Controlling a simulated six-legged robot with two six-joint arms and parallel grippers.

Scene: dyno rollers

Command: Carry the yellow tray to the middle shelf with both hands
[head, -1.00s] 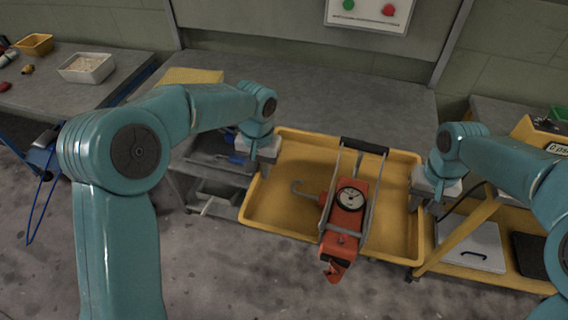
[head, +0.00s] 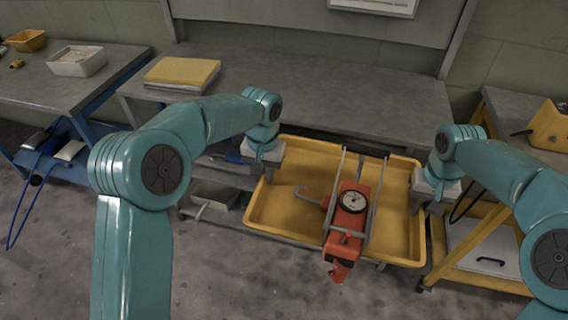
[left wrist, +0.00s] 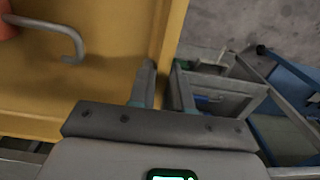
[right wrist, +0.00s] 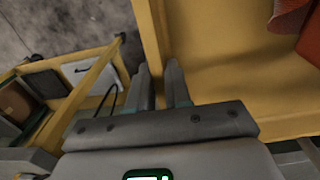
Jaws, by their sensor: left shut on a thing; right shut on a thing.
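The yellow tray (head: 290,213) is held out over the floor in front of the grey bench, between my two arms in the head view. A red tool with a round dial (head: 346,218) and a hook lies in it, and its front end reaches past the tray's near rim. My left gripper (head: 266,166) is shut on the tray's left rim; the left wrist view shows its fingers astride the wall (left wrist: 172,45). My right gripper (head: 419,195) is shut on the right rim; the right wrist view shows its fingers astride the wall (right wrist: 153,40).
The grey bench (head: 320,95) has a yellow stack (head: 182,73) on its left and lower shelves (head: 215,195) partly hidden by the tray. A table with bins (head: 77,61) stands left. A yellow-framed cart (head: 478,250) stands close to the tray's right.

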